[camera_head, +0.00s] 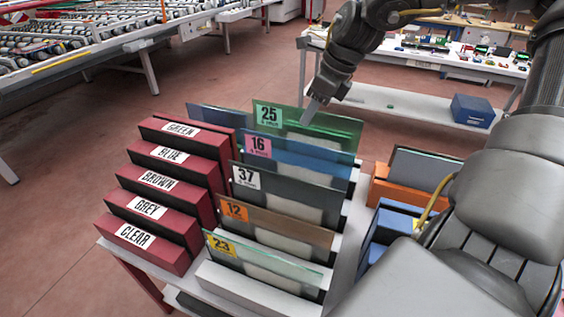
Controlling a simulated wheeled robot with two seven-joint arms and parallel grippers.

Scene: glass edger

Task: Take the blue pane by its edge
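The blue pane (312,162) stands on edge in the rack, second from the back, behind a pink card marked 16 (258,146). Its top edge shows; its lower part is hidden by the dark pane in front. My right gripper (311,111) points down at the top edge of the green pane (345,128), just behind the blue pane. It appears apart from the blue pane, and nothing shows held in it. Its fingers overlap in this view, so their opening cannot be seen. My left gripper is not in view.
In front stand a dark pane marked 37 (285,190), a brown pane (290,229) and a clear pane (270,262). Maroon blocks labelled by colour (196,139) line the left. Orange and blue holders (395,190) stand at right. A white bench (385,98) stands behind.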

